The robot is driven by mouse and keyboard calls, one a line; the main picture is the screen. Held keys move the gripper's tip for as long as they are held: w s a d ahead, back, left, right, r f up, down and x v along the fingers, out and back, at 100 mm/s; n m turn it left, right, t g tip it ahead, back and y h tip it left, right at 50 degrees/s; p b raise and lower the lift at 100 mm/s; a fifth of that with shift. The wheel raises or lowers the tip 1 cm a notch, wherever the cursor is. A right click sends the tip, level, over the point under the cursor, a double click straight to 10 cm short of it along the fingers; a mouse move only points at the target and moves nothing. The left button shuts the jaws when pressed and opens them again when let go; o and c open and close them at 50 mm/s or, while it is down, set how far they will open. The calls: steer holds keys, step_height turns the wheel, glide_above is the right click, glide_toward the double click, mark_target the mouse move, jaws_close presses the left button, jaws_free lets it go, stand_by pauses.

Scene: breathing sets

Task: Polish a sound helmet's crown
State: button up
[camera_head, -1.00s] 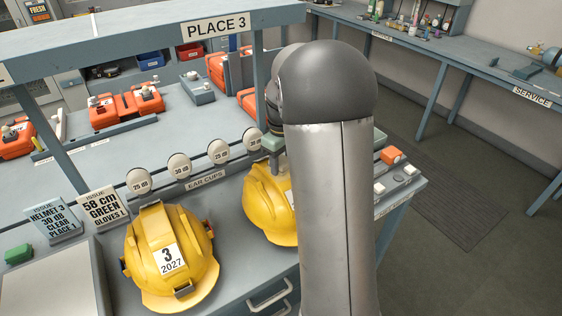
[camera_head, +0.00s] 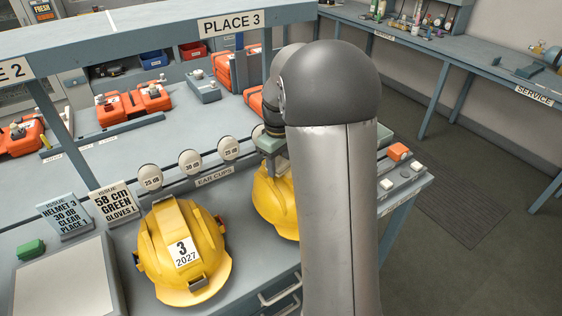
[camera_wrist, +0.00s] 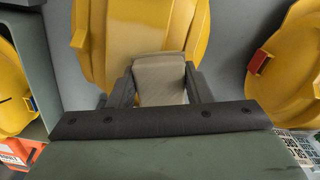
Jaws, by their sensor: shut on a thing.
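A yellow helmet (camera_head: 275,205) stands on the bench, partly hidden behind my arm. It also fills the upper middle of the wrist view (camera_wrist: 105,35). My gripper (camera_wrist: 158,82) is shut on a pale beige pad (camera_wrist: 160,75) between its two dark fingers. The pad overlaps the helmet's shell in the wrist view; I cannot tell whether it touches. Another yellow helmet (camera_head: 180,215), labelled 3 and 2027, stands upright to the left, apart from my gripper.
Ear cups (camera_head: 190,162) stand in a row behind the helmets. Two issue cards (camera_head: 115,203) and a pale tray (camera_head: 65,280) are at the left. Small blocks (camera_head: 398,151) lie to the right of my arm. The wrist view shows yellow helmets at both sides (camera_wrist: 290,75).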

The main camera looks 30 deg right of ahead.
step_height(320, 180, up, 3)
steer(key=shift+r+p, duration=0.15)
steer(key=shift+p, duration=0.85)
steer(key=shift+r+p, duration=1.6)
steer(key=shift+r, duration=0.75)
